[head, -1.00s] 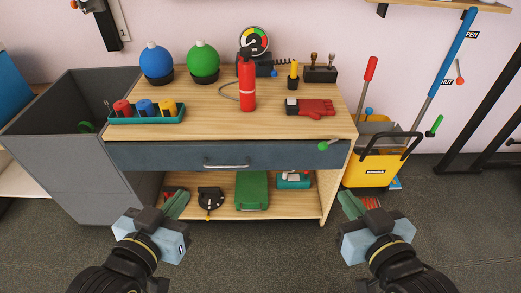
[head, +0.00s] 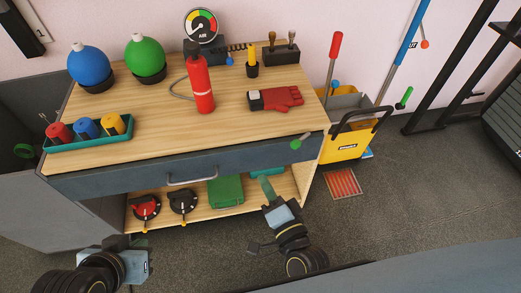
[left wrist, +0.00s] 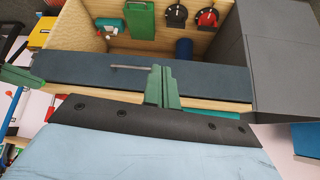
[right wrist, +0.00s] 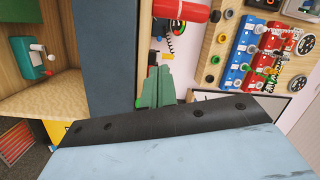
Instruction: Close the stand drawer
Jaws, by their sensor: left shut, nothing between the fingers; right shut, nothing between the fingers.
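The stand (head: 130,150) is a wooden bench with a dark blue-grey drawer (head: 245,160) under its top and a silver handle (head: 192,180) at the middle of the drawer front. I cannot tell how far the drawer stands out. My left gripper (head: 141,240) is shut and empty, low in front of the stand's left part. In the left wrist view its green fingers (left wrist: 160,86) overlap the drawer front (left wrist: 75,70). My right gripper (head: 266,186) is shut and empty, just below the drawer's right half in the head view. The right wrist view shows the drawer front (right wrist: 108,45) left of its fingers.
On top stand a fire extinguisher (head: 200,88), blue (head: 88,66) and green (head: 145,56) balls, a teal tray (head: 90,140) and a red glove (head: 282,97). A grey bin (head: 25,120) adjoins the left, a yellow bucket (head: 345,147) the right. Carpet in front is open.

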